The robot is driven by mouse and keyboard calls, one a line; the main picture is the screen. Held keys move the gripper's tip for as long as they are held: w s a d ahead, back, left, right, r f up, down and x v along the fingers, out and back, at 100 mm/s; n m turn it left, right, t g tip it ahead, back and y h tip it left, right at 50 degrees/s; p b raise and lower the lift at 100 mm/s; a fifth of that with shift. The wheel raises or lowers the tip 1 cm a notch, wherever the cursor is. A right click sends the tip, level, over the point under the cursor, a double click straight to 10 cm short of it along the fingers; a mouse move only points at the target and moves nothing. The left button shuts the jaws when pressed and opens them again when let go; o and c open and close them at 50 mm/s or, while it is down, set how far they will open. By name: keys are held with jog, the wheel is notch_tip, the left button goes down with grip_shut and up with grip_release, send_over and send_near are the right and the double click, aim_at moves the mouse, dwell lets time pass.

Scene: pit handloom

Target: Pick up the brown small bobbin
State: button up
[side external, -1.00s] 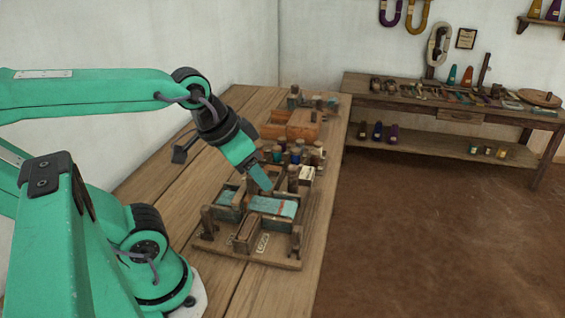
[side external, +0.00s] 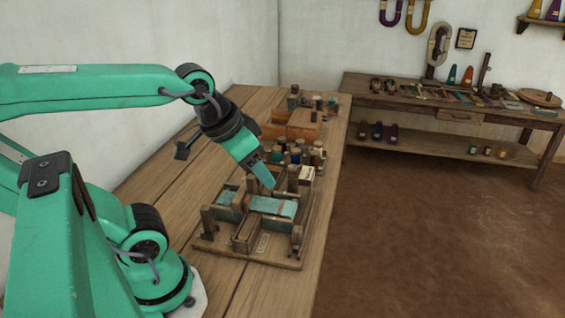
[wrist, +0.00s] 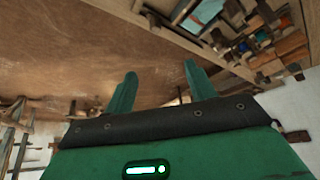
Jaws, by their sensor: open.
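Several small bobbins with brown wooden ends stand in a cluster (side external: 297,155) behind the small loom (side external: 268,262) on the wooden bench. They are too small to tell for sure which is the brown small bobbin. My gripper (side external: 270,184) points down and right over the loom, just above its teal cloth (side external: 272,206), in front of the cluster. In the wrist view my gripper (wrist: 160,72) has its two fingers spread with nothing between them. Part of the loom and some small bobbin-like pieces show at the top right of the wrist view.
An orange-brown block (side external: 304,124) stands behind the bobbins. A long side table (side external: 400,102) holds many small things at the back right. The bench (side external: 165,180) is clear left of the loom. The brown floor (side external: 430,230) lies open to the right.

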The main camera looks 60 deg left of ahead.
jog(key=w+a+r+n+g, duration=0.2)
jog(key=w+a+r+n, duration=0.15)
jog(key=w, duration=0.75)
jog(key=n+g, duration=0.4)
jog(key=n, duration=0.4)
send_over(315, 153)
notch_tip(315, 153, down, 17)
jog(key=shift+d+f, duration=0.1)
jog(key=shift+a+f, duration=0.35)
jog(key=shift+f, duration=0.1)
jog(key=shift+w+d+f, duration=0.1)
jog(key=shift+d+f, duration=0.05)
jog(key=shift+f, duration=3.75)
jog(key=c, duration=1)
jog(key=shift+r, duration=0.15)
jog(key=shift+c, duration=0.2)
